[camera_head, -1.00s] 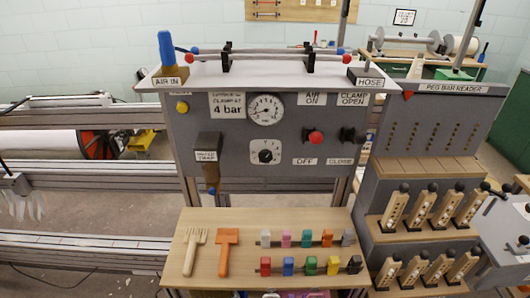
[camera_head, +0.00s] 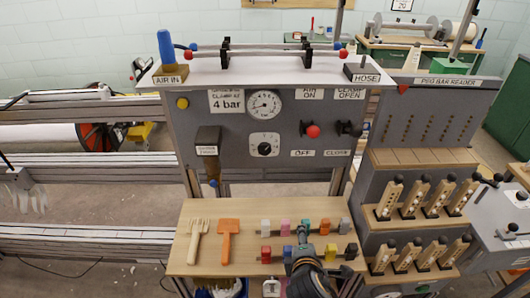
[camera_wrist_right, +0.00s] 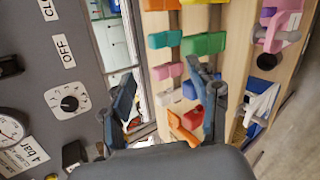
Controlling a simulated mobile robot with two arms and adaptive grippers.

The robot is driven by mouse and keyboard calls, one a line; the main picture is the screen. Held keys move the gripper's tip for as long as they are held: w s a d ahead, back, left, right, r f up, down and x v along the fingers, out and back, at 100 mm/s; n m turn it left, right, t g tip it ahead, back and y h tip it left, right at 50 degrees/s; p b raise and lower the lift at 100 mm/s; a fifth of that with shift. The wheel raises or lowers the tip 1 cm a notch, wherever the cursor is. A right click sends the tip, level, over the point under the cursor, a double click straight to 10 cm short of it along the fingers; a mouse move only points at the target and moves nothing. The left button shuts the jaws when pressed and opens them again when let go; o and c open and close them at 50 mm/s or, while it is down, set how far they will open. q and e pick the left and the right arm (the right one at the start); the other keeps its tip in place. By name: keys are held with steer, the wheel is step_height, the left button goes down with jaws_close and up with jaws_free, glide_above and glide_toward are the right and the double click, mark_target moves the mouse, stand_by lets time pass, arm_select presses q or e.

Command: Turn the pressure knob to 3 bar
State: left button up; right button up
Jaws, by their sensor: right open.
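The pressure knob (camera_head: 265,148) is a black knob on a white square dial, on the grey panel below the round gauge (camera_head: 264,103). It also shows at the left of the right wrist view (camera_wrist_right: 68,101), apart from my fingers. The dial numbers are too small to read. My right gripper (camera_head: 302,230) is in front of and below the panel, over the wooden shelf with the coloured blocks. In the right wrist view its two fingers (camera_wrist_right: 168,95) are spread with nothing held between them. My left gripper is not in view.
The wooden shelf (camera_head: 188,262) holds a fork, an orange tool (camera_head: 228,240) and several coloured blocks. A red button (camera_head: 312,131) and black switch (camera_head: 348,129) stick out right of the knob. A dark block (camera_head: 208,140) projects at its left.

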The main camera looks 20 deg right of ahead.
steer(key=w+a+r+n+t+h, duration=0.1)
steer(key=w+a+r+n+t, duration=0.15)
steer(key=w+r+n, duration=0.4)
steer(key=n+t, duration=0.5)
steer(key=n, duration=0.5)
glide_toward(265, 150)
steer(key=shift+y, duration=0.4)
steer(key=p+x, duration=0.1)
steer(key=x, duration=0.7)
steer(key=shift+w+d+r, duration=0.1)
steer(key=shift+w+d, duration=0.15)
steer(key=shift+w, duration=0.05)
steer(key=c, duration=1.2)
steer(key=shift+o, duration=0.2)
